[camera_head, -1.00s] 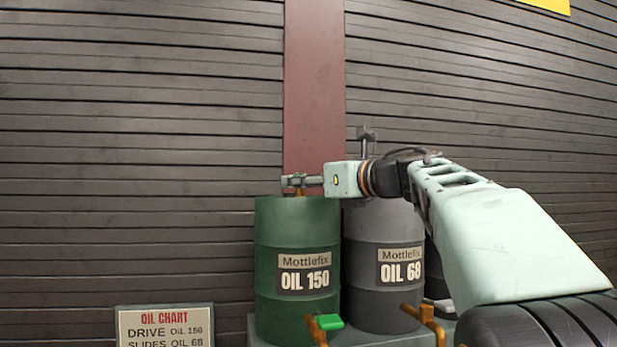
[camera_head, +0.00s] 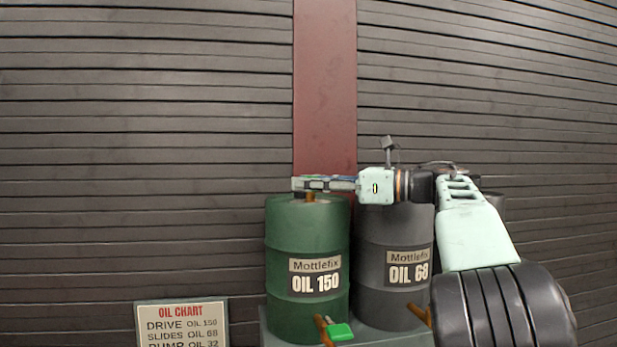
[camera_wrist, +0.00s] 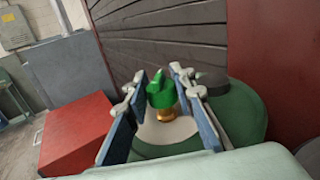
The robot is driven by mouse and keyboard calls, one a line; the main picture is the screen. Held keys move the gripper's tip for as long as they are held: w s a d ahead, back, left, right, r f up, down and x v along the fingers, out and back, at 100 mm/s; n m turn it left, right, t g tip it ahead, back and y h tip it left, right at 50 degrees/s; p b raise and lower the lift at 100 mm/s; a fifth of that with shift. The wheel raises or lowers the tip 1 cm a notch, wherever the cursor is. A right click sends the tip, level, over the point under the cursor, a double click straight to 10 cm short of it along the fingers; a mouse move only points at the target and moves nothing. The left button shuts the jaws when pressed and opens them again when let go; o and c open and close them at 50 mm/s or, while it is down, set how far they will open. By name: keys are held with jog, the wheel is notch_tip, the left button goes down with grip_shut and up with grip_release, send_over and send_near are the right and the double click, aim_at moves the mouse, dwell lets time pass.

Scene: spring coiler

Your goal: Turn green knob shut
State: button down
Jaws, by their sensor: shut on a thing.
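The green knob (camera_wrist: 161,91) stands on a brass stem (camera_wrist: 166,114) on top of the green drum (camera_wrist: 243,112). In the head view the green drum (camera_head: 306,230) is labelled OIL 150. My gripper (camera_head: 298,184) lies level just above the drum's top and mostly hides the knob there. In the wrist view the fingers of my gripper (camera_wrist: 160,82) are on either side of the knob, shut on it. The exact contact between the pads and the knob is hard to see.
A grey drum (camera_head: 394,234) labelled OIL 68 stands just right, under my arm. A brass tap with a green handle (camera_head: 340,332) is low on the green drum's front. An oil chart sign (camera_head: 181,325) stands at lower left. A slatted wall (camera_head: 140,150) is behind.

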jog(key=shift+d+r, duration=0.1)
jog(key=shift+r, duration=0.05)
jog(key=c, duration=1.6)
grip_release()
jog(key=shift+d, duration=0.15)
jog(key=v, duration=1.2)
